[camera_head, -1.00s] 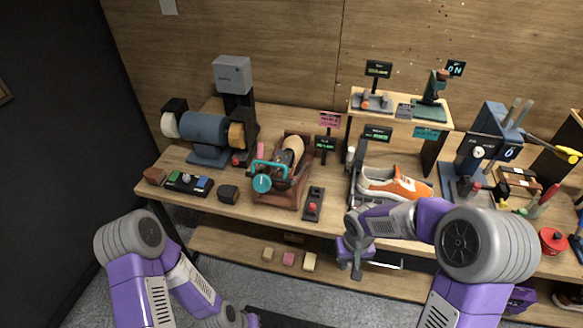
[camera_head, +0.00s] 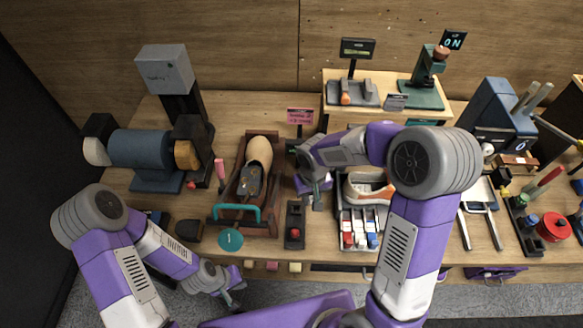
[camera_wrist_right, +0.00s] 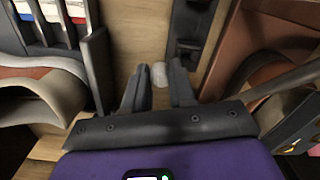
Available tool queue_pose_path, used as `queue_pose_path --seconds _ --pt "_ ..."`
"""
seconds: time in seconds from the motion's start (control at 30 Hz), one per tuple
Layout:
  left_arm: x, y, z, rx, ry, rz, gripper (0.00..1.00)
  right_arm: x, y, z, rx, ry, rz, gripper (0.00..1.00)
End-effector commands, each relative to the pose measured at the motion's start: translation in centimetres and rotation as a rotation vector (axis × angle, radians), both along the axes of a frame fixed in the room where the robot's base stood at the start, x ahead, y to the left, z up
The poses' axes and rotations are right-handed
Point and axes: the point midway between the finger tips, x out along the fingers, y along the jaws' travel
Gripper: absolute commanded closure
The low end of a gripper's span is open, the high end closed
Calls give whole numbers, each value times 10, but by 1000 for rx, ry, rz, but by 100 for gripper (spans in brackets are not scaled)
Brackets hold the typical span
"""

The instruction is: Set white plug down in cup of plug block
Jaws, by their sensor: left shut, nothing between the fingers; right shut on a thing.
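The white plug (camera_wrist_right: 159,74) shows as a small pale rounded piece between the fingertips of my right gripper (camera_wrist_right: 158,82) in the right wrist view. In the head view, my right gripper (camera_head: 316,196) hangs over the table just right of the dark plug block (camera_head: 295,225), and the plug is not made out there. The block bears a red plug in its front part; its rear part looks empty and dark. The block also shows ahead of the fingers in the wrist view (camera_wrist_right: 187,48). My left gripper (camera_head: 229,294) is shut and empty in front of the table.
A wooden-framed shoe stand (camera_head: 245,229) with a teal handle is left of the block. Right of it, an orange-white sneaker (camera_head: 367,187) lies behind a tray (camera_head: 345,245) of red, white and blue items. A raised shelf (camera_head: 450,101) stands behind.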

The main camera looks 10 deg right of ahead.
Motion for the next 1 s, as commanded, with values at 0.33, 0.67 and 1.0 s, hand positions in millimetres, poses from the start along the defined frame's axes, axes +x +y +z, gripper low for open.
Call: queue_pose_path --seconds 0.33,0.67,1.0 --pt "-1 0 -6 0 2 0 100 9 38 40 2 2 61 100" --pt "-1 0 -8 0 1 1 100 7 38 38 2 0 61 100" --pt "-1 0 -28 0 1 0 100 7 38 13 2 2 61 100"
